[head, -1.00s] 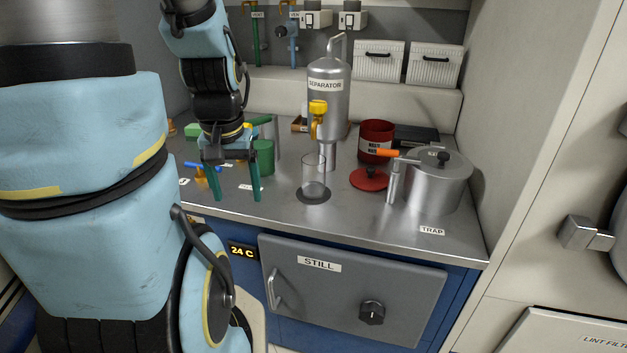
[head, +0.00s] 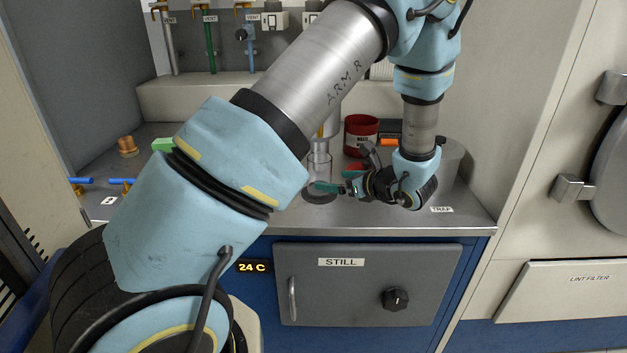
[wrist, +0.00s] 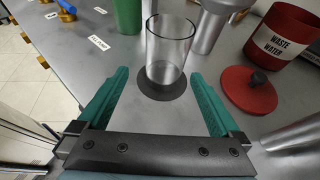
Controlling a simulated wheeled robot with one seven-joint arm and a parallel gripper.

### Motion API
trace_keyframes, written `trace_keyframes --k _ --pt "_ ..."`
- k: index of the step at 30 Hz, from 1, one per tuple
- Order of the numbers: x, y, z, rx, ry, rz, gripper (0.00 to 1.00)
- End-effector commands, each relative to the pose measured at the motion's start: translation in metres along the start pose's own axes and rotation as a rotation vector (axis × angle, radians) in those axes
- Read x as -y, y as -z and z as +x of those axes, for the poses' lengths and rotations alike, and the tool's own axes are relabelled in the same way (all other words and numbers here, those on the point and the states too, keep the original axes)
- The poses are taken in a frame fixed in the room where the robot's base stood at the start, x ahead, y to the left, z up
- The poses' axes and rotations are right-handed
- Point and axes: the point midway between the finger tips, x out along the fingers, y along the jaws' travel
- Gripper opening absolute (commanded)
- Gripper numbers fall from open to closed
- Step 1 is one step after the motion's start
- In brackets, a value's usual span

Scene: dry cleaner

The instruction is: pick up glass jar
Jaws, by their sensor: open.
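The glass jar (wrist: 168,52) is a clear, upright cylinder standing on a dark round disc (wrist: 163,86) on the metal counter. In the head view the jar (head: 319,165) stands below the separator, with its lower part close to my fingertips. My gripper (wrist: 160,82) is open, with its two green fingers apart and pointing toward the jar. In the wrist view the jar is between and slightly beyond the fingertips, and no contact shows. In the head view my gripper (head: 326,188) reaches in from the right, low over the counter.
A red lid (wrist: 248,90) with a black knob lies right of the jar, close to the right finger. A red waste water pot (head: 361,134) stands behind. A green cylinder (wrist: 128,14) is behind left. The still door (head: 365,285) is below the counter. My arm hides much of the counter.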

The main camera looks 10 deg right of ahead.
Motion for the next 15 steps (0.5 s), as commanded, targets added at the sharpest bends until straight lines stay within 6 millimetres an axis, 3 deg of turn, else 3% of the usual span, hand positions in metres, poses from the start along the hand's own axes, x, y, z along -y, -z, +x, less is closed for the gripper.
trace_keyframes --k 3,9,15 --pt "0.005 0.0 0.004 0.009 0.014 0.012 1.0" --pt "0.004 -0.001 0.036 0.009 0.01 0.012 1.0" --pt "0.005 0.0 0.054 0.006 0.012 0.01 1.0"
